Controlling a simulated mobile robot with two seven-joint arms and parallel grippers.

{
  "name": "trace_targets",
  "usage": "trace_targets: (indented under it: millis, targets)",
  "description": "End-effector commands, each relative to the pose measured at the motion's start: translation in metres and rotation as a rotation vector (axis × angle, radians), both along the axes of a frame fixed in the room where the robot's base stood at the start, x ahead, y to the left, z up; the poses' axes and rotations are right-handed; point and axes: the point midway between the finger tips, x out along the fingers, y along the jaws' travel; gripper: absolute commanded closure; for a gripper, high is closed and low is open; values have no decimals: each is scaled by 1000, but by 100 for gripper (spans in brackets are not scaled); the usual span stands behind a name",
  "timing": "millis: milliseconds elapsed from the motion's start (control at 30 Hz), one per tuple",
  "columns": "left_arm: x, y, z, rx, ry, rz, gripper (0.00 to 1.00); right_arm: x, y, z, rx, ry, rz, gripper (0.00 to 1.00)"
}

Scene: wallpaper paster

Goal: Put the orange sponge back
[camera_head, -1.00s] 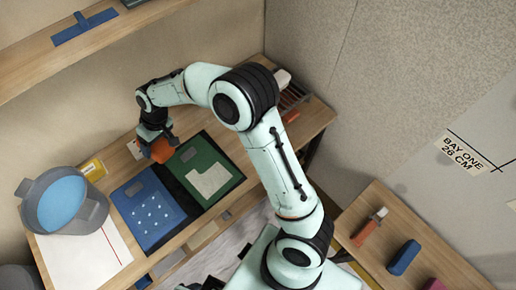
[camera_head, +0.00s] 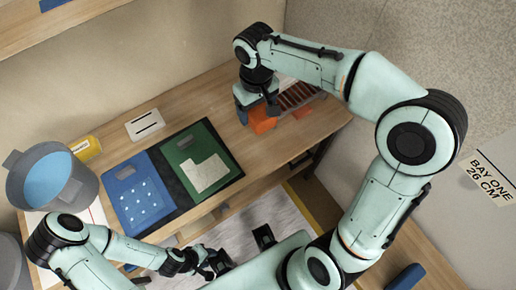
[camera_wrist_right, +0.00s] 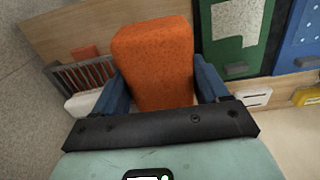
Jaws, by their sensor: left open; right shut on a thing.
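My right gripper (camera_head: 257,106) is shut on the orange sponge (camera_head: 264,122) and holds it over the right part of the wooden bench, left of a slatted rack (camera_head: 299,94). In the right wrist view, the sponge (camera_wrist_right: 153,62) sits between the two blue fingers, and the rack (camera_wrist_right: 83,74) is to its left. Whether the sponge touches the bench is unclear. My left gripper (camera_head: 216,263) is open and empty at the bottom of the head view, in front of the bench.
A smaller red-orange block (camera_head: 303,111) is at the rack. Bare wood lies behind the boards.

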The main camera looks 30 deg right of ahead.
Motion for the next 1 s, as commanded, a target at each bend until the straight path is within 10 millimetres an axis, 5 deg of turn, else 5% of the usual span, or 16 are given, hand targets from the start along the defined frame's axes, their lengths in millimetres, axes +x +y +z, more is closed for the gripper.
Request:
trace_targets:
  millis: [333, 800, 1000]
  targets:
    - [0, 0, -1, 0, 0, 0, 57, 0, 0, -9, 1, 4, 0, 75]
    - [-7, 0, -19, 0, 9, 0, 57, -1, 0, -129, 1, 8, 0, 75]
    - [-8, 0, -21, 0, 10, 0, 57, 0, 0, -155, 2, 2, 0, 75]
